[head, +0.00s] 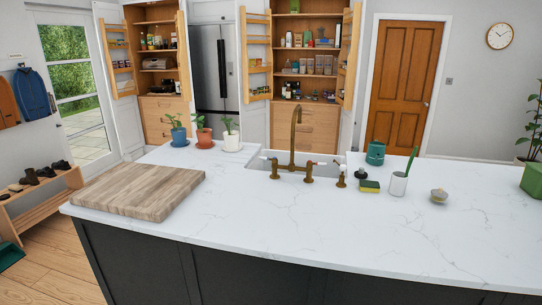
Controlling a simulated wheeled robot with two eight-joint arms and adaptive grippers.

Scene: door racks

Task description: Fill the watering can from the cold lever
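A small teal-green vessel (375,153), which looks like the watering can, stands on the white counter just right of the sink (262,163). Its spout cannot be made out. A brass tap (295,135) with a tall arched spout rises at the near edge of the sink. A left lever (272,163) and a right lever (310,168) flank its base; the right one seems to have a reddish tip. Which lever is cold is too small to tell for certain. Neither of my grippers is in view.
A brass fitting with a white top (341,176), a yellow-green sponge (370,186), a white cup with a green brush (398,184) and a small pale round object (439,195) stand right of the sink. Potted plants (204,138) and a wooden board (140,190) are left. The front counter is clear.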

